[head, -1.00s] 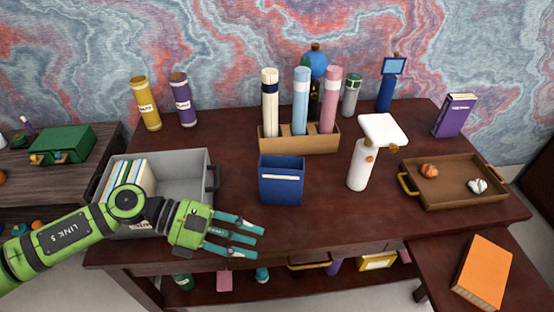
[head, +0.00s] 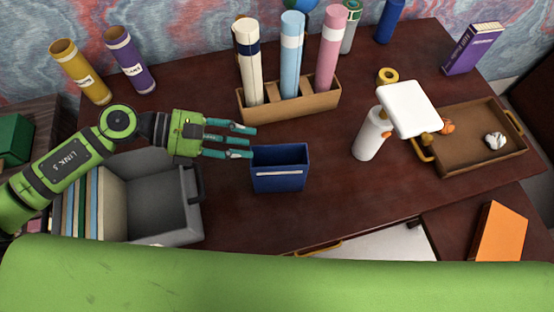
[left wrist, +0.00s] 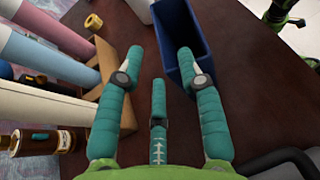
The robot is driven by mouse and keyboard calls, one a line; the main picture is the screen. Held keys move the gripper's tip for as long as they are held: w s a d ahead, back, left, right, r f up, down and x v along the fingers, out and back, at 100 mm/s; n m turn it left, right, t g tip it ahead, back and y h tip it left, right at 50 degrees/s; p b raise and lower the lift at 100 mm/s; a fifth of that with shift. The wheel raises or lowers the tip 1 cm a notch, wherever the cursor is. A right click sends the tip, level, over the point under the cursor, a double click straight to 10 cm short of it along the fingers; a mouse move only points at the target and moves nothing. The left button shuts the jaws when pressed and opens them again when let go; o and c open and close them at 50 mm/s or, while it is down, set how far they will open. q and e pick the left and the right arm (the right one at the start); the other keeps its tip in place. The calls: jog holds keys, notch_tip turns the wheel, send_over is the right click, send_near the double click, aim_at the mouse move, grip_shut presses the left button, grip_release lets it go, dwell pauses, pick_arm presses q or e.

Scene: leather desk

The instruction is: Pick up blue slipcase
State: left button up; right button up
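The blue slipcase (head: 281,176) stands upright on the dark desk, open at the top, with a white stripe on its front. My left gripper (head: 248,141) is just left of its upper left edge, fingers spread and pointing right. In the left wrist view the slipcase (left wrist: 181,30) is at the top, beyond the open fingers (left wrist: 160,62), partly behind the right-hand finger. Nothing is between the fingers. I cannot tell whether a fingertip touches the slipcase.
A wooden holder (head: 290,104) with three tubes stands behind the slipcase. A grey bin (head: 190,218) with books is below my left arm. A white bottle-like object (head: 369,135) and a brown tray (head: 468,160) are to the right. A green part of mine crosses the bottom.

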aim_at(278, 145)
pick_arm(q)
jog(key=x, duration=0.2)
jog(key=shift+d+r+p, duration=0.1)
jog(key=shift+d+p, duration=0.25)
jog(key=shift+p, duration=0.05)
jog(key=shift+w+d+f, duration=0.1)
jog(key=shift+d+f, duration=0.1)
jog(key=shift+d, duration=0.05)
jog(key=p+x, duration=0.3)
jog(key=x, duration=0.2)
jog(key=shift+w+f, duration=0.1)
jog(key=shift+w, duration=0.05)
jog(key=shift+f, duration=0.1)
pick_arm(e)
jog(key=r, duration=0.5)
jog(key=shift+w+d, duration=0.15)
jog(key=shift+w, duration=0.25)
pick_arm(q)
grip_shut()
pick_arm(e)
jog(key=shift+s+a, duration=0.2)
jog(key=shift+s, duration=0.1)
